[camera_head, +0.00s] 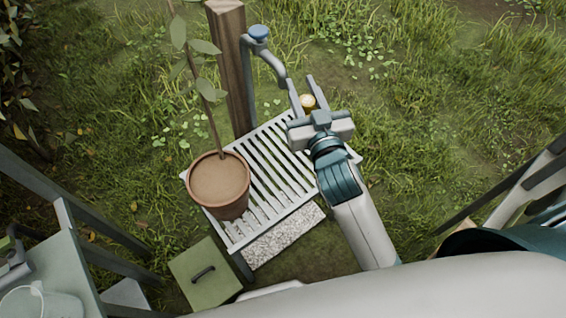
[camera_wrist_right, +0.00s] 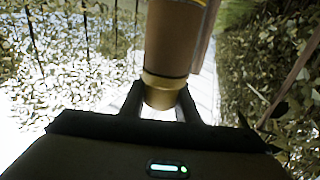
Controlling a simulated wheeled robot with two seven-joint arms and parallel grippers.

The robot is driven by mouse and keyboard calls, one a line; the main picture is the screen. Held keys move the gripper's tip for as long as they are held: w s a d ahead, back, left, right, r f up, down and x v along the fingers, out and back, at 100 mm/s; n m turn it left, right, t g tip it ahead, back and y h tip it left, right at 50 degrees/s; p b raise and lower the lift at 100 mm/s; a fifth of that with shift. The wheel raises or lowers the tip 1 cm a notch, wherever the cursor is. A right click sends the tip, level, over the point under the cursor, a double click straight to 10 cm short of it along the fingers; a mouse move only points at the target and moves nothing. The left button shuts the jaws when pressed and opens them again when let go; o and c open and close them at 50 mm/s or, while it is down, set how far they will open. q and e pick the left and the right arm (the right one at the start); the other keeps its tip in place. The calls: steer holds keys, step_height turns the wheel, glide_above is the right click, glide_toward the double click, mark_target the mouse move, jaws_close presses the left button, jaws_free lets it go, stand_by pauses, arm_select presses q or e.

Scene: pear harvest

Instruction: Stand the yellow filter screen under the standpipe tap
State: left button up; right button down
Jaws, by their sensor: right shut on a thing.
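The yellow filter screen (camera_head: 308,101) shows as a small pale yellow round end between the fingers of my right gripper (camera_head: 301,82). In the right wrist view it is a yellow-brown cylinder (camera_wrist_right: 172,50) with a dark band, held between the two fingers (camera_wrist_right: 160,98). The right gripper is shut on it. The standpipe tap (camera_head: 270,62), grey with a blue knob, is fixed by a wooden post; its spout curves down just left of the gripper's fingertips. Whether the screen touches the slatted bench (camera_head: 285,207) cannot be told. My left gripper is not in view.
A potted sapling (camera_head: 230,210) stands on the left of the slatted bench. The wooden post (camera_head: 234,80) rises behind the bench. A green box with a handle (camera_head: 200,255) and a pale gravel slab (camera_head: 280,240) lie in front. A table (camera_head: 60,285) is at lower left. Bench slats between pot and gripper are clear.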

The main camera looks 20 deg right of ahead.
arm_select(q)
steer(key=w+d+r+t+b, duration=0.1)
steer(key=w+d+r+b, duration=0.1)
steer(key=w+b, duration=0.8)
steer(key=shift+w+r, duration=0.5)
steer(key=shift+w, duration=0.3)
arm_select(e)
steer(key=a+f, duration=0.3)
steer(key=f, duration=0.5)
steer(key=a+f, duration=0.4)
steer(key=f, duration=0.3)
steer(key=shift+s+f, duration=0.25)
steer(key=shift+f, duration=0.15)
steer(key=shift+d, duration=0.1)
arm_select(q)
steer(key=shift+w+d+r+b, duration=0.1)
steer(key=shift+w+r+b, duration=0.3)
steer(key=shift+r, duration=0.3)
arm_select(e)
steer(key=w+d+f, duration=0.4)
steer(key=w+f, duration=0.3)
steer(key=w, duration=0.4)
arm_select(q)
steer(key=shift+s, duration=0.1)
arm_select(e)
steer(key=shift+d, duration=0.1)
